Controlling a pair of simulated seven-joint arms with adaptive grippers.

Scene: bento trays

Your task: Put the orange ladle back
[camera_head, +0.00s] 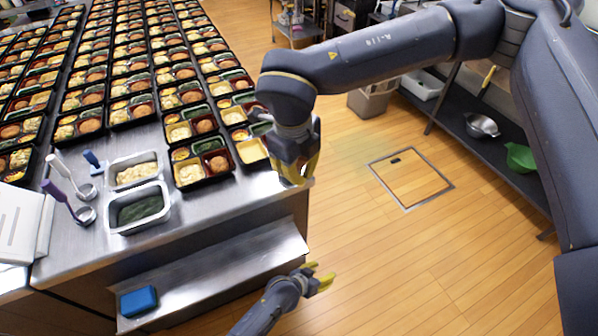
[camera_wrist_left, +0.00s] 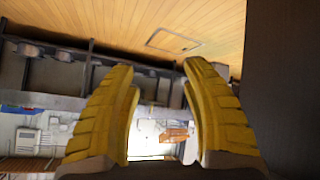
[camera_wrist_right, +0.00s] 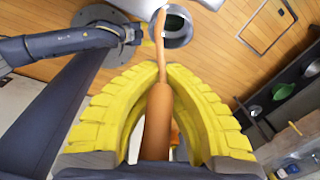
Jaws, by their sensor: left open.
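The orange ladle (camera_wrist_right: 158,120) is in my right gripper (camera_wrist_right: 160,72). In the right wrist view the yellow fingers close around its orange handle, which runs up past the fingertips. I cannot clearly tell its bowl end. In the head view my right gripper (camera_head: 304,175) is over the floor, just off the counter's right edge, and the ladle is mostly hidden there. My left gripper (camera_head: 322,279) is low in the head view, beside the lower shelf. In the left wrist view its fingers (camera_wrist_left: 160,75) are apart with nothing between them.
On the counter, a purple-handled ladle (camera_head: 62,198), a white-handled ladle (camera_head: 70,175) and a blue-handled utensil (camera_head: 93,160) lie beside two metal food pans (camera_head: 113,169) (camera_head: 113,220). Rows of filled bento trays (camera_head: 208,183) stand behind. A blue sponge-like block (camera_head: 138,300) is on the lower shelf.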

